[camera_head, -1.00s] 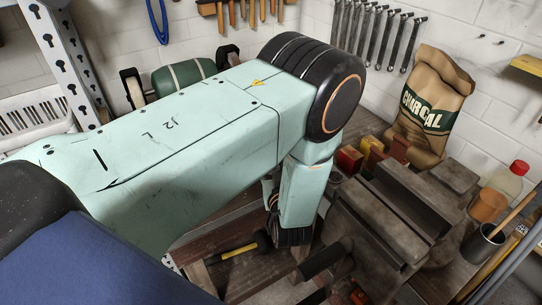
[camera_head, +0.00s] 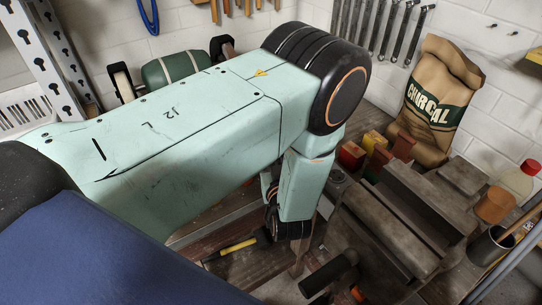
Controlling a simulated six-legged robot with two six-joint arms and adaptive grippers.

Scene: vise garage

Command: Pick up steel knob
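A small grey round metal piece (camera_head: 338,176), which may be the steel knob, stands beside the left end of the vise (camera_head: 400,215). It is too small to identify surely. My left arm crosses the picture from the left, and its forearm hangs down just left of that piece. My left gripper cannot be made out below the black wrist joint, so I cannot see whether it holds anything. My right gripper is not in view.
Red and yellow blocks (camera_head: 375,145) stand behind the vise. A charcoal bag (camera_head: 438,100), a red-capped bottle (camera_head: 519,180) and a dark cup (camera_head: 490,245) stand at right. A yellow-handled hammer (camera_head: 238,246) lies left of my wrist.

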